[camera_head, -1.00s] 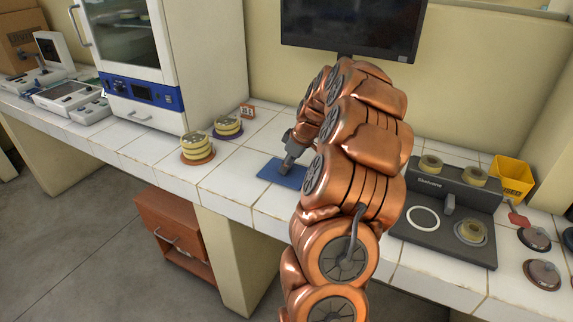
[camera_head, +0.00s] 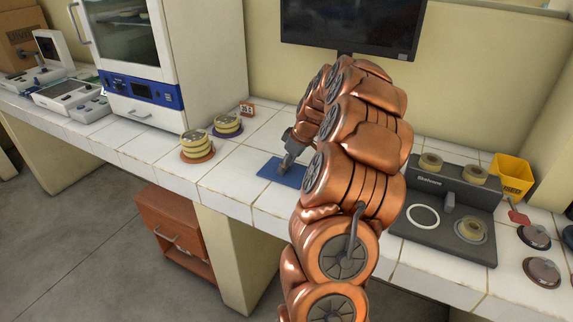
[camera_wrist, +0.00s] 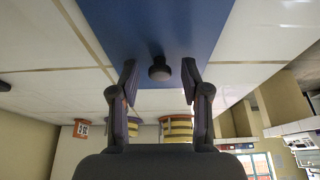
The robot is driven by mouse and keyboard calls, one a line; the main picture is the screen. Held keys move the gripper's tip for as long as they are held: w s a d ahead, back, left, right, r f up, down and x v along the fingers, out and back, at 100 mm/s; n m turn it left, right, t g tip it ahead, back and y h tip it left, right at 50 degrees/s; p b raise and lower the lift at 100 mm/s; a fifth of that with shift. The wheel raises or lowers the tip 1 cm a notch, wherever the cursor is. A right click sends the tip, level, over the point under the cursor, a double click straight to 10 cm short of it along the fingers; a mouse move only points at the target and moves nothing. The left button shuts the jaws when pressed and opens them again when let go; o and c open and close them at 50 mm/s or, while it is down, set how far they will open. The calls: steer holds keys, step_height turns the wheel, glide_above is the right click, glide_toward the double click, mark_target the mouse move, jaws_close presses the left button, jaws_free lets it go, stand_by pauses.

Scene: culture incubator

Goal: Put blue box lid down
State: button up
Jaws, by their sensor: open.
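The blue box lid (camera_head: 277,172) is a flat blue plate lying on the white tiled counter in the head view. In the wrist view the blue lid (camera_wrist: 160,28) fills the upper middle, with a small dark round knob (camera_wrist: 160,71) on it. My gripper (camera_head: 287,164) is low over the lid, and my arm hides part of the lid's right side. In the wrist view my gripper's fingers (camera_wrist: 159,75) are open, one on each side of the knob, with gaps between them and the knob.
Two stacks of yellow dishes (camera_head: 197,145) (camera_head: 227,125) stand left of the lid, near the incubator (camera_head: 150,60). A dark device (camera_head: 445,215) with dishes and a yellow bin (camera_head: 512,176) are on the right. Bare tiles lie around the lid.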

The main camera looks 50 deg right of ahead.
steer(key=b+v, duration=0.2)
steer(key=v, duration=1)
steer(key=s+a+g+y, duration=0.1)
steer(key=s+a+g, duration=0.2)
steer(key=a, duration=2.4)
steer(key=s+a+f+m+g, duration=0.1)
steer(key=s+a+f, duration=0.1)
steer(key=s+a, duration=0.2)
steer(key=s+a+f+m+g+h, duration=0.1)
steer(key=s+a, duration=0.3)
steer(key=s, duration=0.7)
steer(key=s+a+f+m+g+h, duration=0.1)
steer(key=s+a+f, duration=0.3)
steer(key=s, duration=0.3)
steer(key=shift+s, duration=0.25)
step_height(320, 180, up, 7)
steer(key=p, duration=0.7)
steer(key=shift+f, duration=0.15)
